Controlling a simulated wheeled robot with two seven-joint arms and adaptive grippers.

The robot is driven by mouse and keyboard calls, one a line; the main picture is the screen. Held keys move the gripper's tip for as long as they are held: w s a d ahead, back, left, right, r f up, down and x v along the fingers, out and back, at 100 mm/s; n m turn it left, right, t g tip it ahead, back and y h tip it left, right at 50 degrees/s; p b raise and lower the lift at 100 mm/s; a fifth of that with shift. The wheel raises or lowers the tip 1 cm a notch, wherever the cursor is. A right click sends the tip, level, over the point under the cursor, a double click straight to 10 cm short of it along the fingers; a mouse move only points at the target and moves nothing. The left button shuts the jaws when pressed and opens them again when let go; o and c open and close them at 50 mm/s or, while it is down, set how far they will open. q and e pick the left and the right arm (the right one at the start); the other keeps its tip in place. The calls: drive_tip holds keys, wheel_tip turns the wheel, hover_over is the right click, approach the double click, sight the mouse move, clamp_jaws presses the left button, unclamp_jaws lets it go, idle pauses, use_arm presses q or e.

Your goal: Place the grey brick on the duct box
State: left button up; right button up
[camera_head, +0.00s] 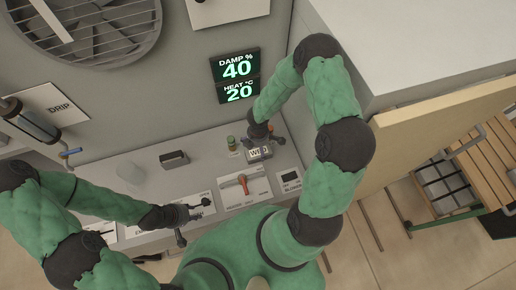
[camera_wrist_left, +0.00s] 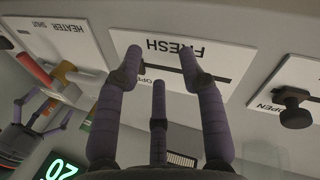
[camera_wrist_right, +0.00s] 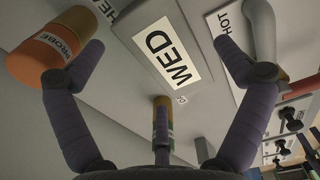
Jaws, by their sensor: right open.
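Grey blocks (camera_head: 445,187), which may be the bricks, sit grouped at the right beneath wooden slats; I cannot tell which is the task's brick. I cannot identify the duct box with certainty. My left gripper (camera_head: 192,212) is at the counter's front; in the left wrist view its fingers (camera_wrist_left: 160,62) are spread over the FRESH plate (camera_wrist_left: 190,60), holding nothing I can see. My right gripper (camera_head: 262,138) is open by a small grey box labelled WED (camera_head: 258,153). In the right wrist view this box (camera_wrist_right: 160,50) shows beyond the spread fingers (camera_wrist_right: 160,50).
An orange probe cylinder (camera_wrist_right: 38,60) is beside the right fingers. The counter also has a small dark-grey block (camera_head: 174,160), a clear glass (camera_head: 130,173) and a red-handled heater control (camera_head: 243,184). A wood-edged panel (camera_head: 440,112) stands between the counter and the slatted rack (camera_head: 487,160).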

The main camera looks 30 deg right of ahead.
sight(258, 149)
wheel_tip(258, 149, up, 9)
drive_tip(key=p, duration=0.1)
drive_tip(key=shift+r, duration=0.2)
idle(0.5)
